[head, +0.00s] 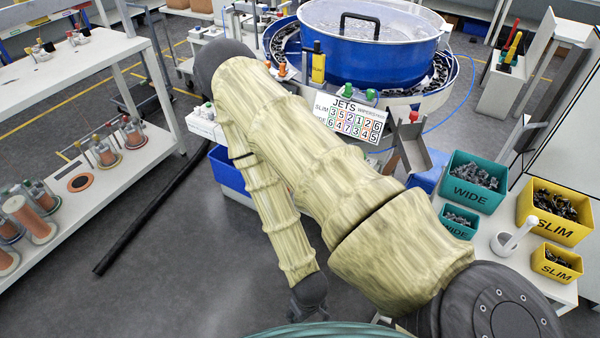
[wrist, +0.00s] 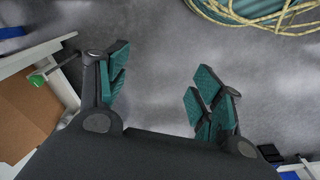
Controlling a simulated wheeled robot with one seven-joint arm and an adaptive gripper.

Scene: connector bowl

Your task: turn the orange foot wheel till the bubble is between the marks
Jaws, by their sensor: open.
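My gripper (wrist: 165,88) is open in the wrist view, its teal-padded fingers wide apart with only grey floor between them. In the head view the arm's dark far end (head: 308,298) hangs low near the bottom middle; the fingers cannot be made out there. A small orange knob (head: 282,70) stands at the near left of the blue bowl feeder (head: 375,60), beyond my arm. I cannot tell if it is the foot wheel. I cannot make out a bubble or its marks in either view. My sleeved arm hides part of the feeder's front.
A number sign (head: 350,115) stands before the feeder. Teal bins (head: 475,182) and yellow bins (head: 555,212) hold dark parts at right. A white bench with spools (head: 105,155) is at left. In the wrist view, a green knob (wrist: 38,80) and brown panel (wrist: 35,115) are left.

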